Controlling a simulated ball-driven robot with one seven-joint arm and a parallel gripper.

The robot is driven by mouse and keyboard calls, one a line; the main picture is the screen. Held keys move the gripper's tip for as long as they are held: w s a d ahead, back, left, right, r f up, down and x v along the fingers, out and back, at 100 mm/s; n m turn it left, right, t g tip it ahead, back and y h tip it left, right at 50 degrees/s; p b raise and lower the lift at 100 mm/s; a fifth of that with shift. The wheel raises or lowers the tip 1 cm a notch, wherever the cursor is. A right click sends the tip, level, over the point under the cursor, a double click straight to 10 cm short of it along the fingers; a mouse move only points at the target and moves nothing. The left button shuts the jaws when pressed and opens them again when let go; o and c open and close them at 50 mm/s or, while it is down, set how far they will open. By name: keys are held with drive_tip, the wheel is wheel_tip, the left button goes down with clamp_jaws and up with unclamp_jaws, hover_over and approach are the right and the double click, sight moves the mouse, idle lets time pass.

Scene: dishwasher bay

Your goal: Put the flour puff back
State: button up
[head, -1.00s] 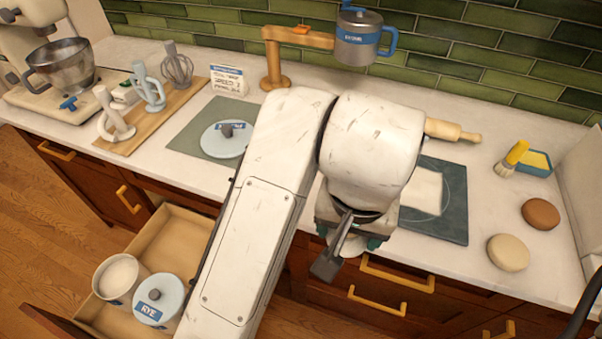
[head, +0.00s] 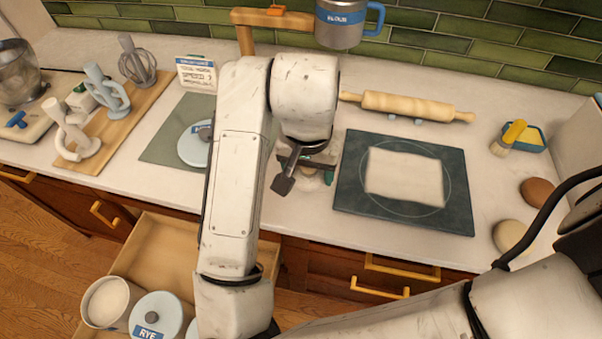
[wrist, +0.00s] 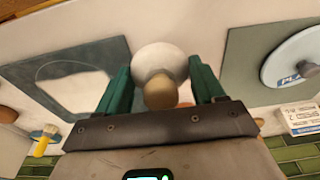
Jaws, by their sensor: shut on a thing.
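The flour puff shows in the wrist view as a pale round disc (wrist: 155,60) with a tan knob (wrist: 160,93). It sits between the green fingers of my gripper (wrist: 163,88), which is shut on it. In the head view my gripper (head: 315,168) hangs over the counter, between the dark pastry mat on its right and the green mat on its left. My arm hides most of the puff there. A white open tub (head: 107,302) of flour stands in the open drawer (head: 165,250), beside a lidded tub marked RYE (head: 155,315).
A pale dough sheet (head: 405,177) lies on the dark mat (head: 350,190). A rolling pin (head: 405,105) lies behind it. A blue lid (head: 190,148) rests on the green mat (head: 160,150). A FLOUR sifter (head: 340,25) hangs on a wooden stand (head: 245,40). Utensils stand far left.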

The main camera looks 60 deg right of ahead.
sight(302, 170)
drive_tip(key=w+f, duration=0.1)
drive_tip(key=w+d+f, duration=0.1)
drive_tip(key=f, duration=0.1)
drive_tip(key=w+d+f, duration=0.1)
drive_tip(key=f, duration=0.1)
drive_tip(key=shift+w+d+f, duration=0.1)
drive_tip(key=shift+d+f, duration=0.05)
drive_tip(key=shift+d, duration=0.05)
drive_tip(key=shift+w+f, duration=0.1)
drive_tip(key=shift+f, duration=1.5)
drive_tip(key=shift+b, duration=0.3)
drive_tip(key=shift+f, duration=0.15)
drive_tip(key=o, duration=1)
drive_tip(key=r, duration=0.4)
drive_tip(key=a+r+p, duration=0.1)
drive_tip(key=r, duration=0.7)
drive_tip(key=shift+s+a+r+p, duration=0.1)
drive_tip(key=shift+s+a+p, duration=0.15)
drive_tip(key=shift+s+p, duration=0.15)
